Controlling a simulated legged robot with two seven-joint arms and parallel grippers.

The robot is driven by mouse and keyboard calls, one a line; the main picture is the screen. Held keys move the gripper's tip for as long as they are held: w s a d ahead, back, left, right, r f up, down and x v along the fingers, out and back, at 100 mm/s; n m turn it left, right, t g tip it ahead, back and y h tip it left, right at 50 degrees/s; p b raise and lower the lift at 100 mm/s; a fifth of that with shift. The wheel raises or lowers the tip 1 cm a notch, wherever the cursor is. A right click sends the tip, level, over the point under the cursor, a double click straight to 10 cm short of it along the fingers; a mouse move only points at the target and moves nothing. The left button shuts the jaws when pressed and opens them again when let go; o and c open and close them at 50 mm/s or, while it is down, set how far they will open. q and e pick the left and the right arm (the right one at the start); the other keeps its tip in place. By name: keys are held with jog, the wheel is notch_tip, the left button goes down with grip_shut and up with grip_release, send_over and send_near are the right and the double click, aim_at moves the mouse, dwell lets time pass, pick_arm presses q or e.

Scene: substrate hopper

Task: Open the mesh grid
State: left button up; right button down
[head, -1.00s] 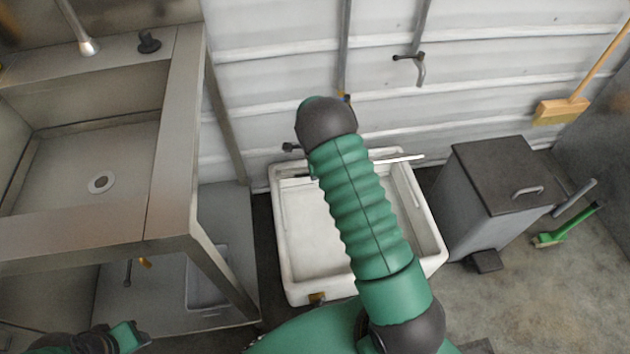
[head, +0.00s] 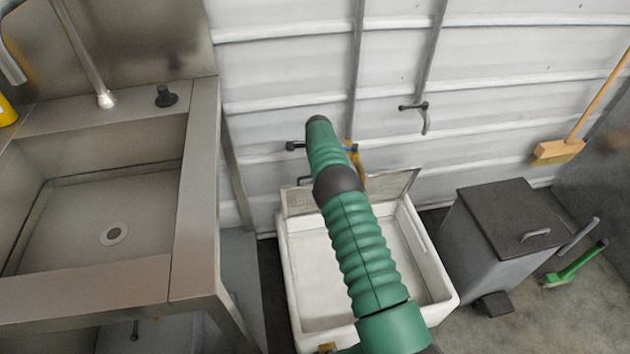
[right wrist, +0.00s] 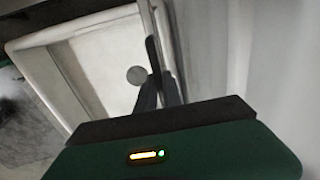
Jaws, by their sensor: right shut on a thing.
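The mesh grid (head: 392,187) is a pale panel at the back of the white basin (head: 448,285) in the head view. It stands tilted up at the back rim, its middle hidden by my right arm. In the right wrist view the grid (right wrist: 148,18) shows as a thin strip, nearly edge-on, beside the white basin. My right gripper (right wrist: 161,88) is shut on its edge. In the head view the right gripper is hidden behind my green sleeved arm. My left gripper is not in view.
A steel sink unit (head: 195,190) stands left of the basin. A grey pedal bin (head: 500,225) stands close on its right. The white wall with taps (head: 415,107) is right behind. A green brush (head: 575,268) lies on the floor at right.

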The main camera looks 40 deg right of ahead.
jog(key=shift+w+f, duration=0.1)
dwell(0.3)
jog(key=c, duration=1.5)
grip_release()
jog(key=shift+w+f, duration=0.1)
jog(key=shift+d, duration=0.1)
jog(key=shift+r, duration=0.2)
jog(key=s+r+p, duration=0.1)
jog(key=r, duration=0.4)
jog(key=s+a+r+p, duration=0.1)
jog(key=r+p, duration=0.1)
jog(key=r, duration=0.3)
jog(key=s+r+p, duration=0.1)
jog(key=r+p, duration=0.1)
jog(key=r, duration=0.4)
jog(key=shift+a, duration=0.25)
